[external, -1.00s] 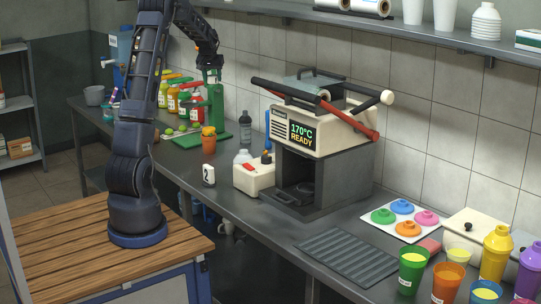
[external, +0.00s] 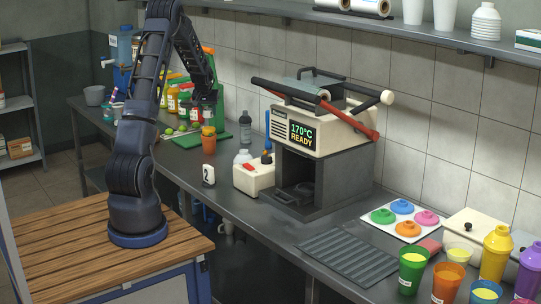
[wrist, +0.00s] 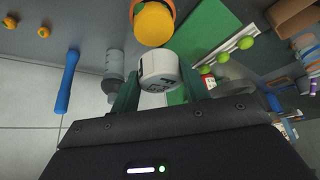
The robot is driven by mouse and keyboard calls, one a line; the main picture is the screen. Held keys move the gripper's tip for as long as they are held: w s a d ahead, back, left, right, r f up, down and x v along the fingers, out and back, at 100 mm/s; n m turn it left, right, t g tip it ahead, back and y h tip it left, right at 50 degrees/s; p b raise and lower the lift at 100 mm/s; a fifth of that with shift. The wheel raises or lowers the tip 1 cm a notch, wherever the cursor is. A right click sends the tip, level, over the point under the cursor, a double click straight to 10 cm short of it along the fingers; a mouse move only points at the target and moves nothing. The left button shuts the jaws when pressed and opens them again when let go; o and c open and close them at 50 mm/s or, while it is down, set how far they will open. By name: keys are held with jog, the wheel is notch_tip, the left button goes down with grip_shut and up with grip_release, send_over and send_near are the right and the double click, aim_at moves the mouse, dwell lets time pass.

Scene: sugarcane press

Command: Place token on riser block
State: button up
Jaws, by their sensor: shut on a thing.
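My gripper (wrist: 158,92) has green fingers and is shut on a short white round piece with dark markings (wrist: 158,68), which looks like the token. In the external view my gripper (external: 207,108) hangs over the rear left of the counter, above an orange cup (external: 208,137). The token is too small to make out there. In the wrist view the orange cup (wrist: 153,24) shows just beyond the token. I cannot pick out the riser block with certainty in either view.
A green board (wrist: 205,45) with limes lies beside the cup. A grey bottle (external: 245,127), a white "2" marker (external: 208,175) and a cream box (external: 254,178) stand nearby. The large press (external: 320,150) is to the right. Bottles (external: 178,95) line the wall.

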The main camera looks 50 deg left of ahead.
aim_at(209, 129)
jog(key=shift+f, duration=2.6)
jog(key=shift+f, duration=0.1)
jog(key=o, duration=1)
